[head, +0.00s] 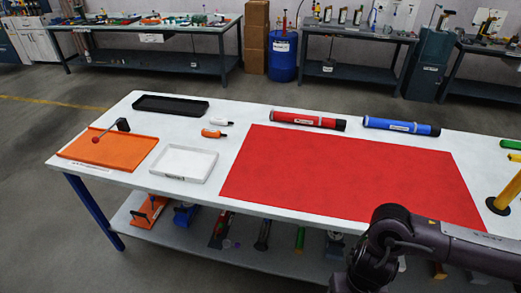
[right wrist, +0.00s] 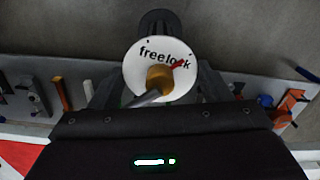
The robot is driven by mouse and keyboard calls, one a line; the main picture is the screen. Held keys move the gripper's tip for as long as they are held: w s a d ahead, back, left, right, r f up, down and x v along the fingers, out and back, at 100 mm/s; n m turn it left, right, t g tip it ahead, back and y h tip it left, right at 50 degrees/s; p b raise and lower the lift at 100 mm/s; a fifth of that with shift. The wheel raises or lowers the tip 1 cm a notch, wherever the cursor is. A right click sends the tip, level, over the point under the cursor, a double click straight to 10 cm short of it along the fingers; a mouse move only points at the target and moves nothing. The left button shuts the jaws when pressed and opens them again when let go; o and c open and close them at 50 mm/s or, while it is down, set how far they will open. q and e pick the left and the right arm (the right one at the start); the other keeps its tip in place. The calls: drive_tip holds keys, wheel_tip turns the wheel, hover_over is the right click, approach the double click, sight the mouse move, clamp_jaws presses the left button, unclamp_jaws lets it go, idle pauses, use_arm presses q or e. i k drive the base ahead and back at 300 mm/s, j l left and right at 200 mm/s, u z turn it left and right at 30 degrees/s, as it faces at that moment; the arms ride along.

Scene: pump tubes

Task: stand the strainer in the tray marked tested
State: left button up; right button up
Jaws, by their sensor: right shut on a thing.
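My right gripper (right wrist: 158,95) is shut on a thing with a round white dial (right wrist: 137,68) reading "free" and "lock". The dial has a brass-coloured knob, a grey rod and a red pointer. A black cylindrical part (right wrist: 160,22) shows behind it. I cannot tell whether this is the strainer. In the head view only my right arm shows, low right. Three trays stand at the left of the table: black (head: 170,97), orange (head: 75,151) and white (head: 209,164). Their markings are too small to read. My left gripper is out of view.
The orange tray holds a red-balled lever (head: 97,138) with a dark block. A red mat (head: 340,175) covers the middle. Behind it lie a red tube (head: 300,119) and a blue tube (head: 395,125). A yellow upright part (head: 509,192) stands at the right edge.

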sight(185, 164)
drive_tip(key=i+j+z, duration=0.1)
drive_tip(key=j+z, duration=0.25)
drive_tip(key=j, duration=1.95)
